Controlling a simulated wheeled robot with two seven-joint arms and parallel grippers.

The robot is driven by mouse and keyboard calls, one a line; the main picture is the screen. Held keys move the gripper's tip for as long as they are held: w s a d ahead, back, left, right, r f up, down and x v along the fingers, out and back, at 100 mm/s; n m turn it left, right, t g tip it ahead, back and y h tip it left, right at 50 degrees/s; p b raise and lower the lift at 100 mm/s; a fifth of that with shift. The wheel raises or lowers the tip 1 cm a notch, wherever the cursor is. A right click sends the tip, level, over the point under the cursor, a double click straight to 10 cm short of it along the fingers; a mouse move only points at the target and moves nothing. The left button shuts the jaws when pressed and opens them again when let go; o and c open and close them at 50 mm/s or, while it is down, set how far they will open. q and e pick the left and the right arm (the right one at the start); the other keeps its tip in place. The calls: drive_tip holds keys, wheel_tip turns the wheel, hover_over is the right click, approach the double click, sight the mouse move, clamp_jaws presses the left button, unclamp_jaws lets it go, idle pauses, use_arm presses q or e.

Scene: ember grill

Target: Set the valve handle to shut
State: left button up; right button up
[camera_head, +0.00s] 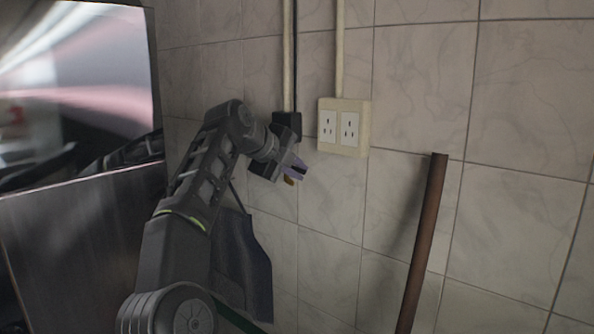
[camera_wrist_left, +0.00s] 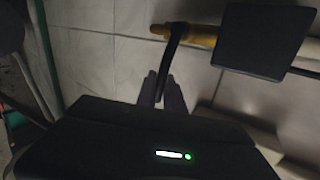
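The valve handle (camera_wrist_left: 174,50) is a thin black lever in the left wrist view. It runs down from a yellow pipe piece (camera_wrist_left: 200,35), and its lower end lies between my left fingers. My left gripper (camera_wrist_left: 162,92) has its two grey-purple fingers close on either side of the lever, with little or no gap showing. In the head view my left gripper (camera_head: 296,172) is close to the tiled wall, just below a small black box (camera_head: 287,125). A small yellow-brown bit shows beside the fingertips; the lever is mostly hidden there. My right gripper is not in view.
A double wall socket (camera_head: 340,127) is to the right of the gripper. A brown pipe (camera_head: 424,240) leans at the right. A steel panel (camera_head: 85,250) stands at the left. A dark cloth-like piece (camera_head: 243,265) hangs below my arm.

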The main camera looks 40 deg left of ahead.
use_arm(q)
drive_tip(key=o, duration=0.4)
drive_tip(key=shift+f, duration=0.2)
idle(0.3)
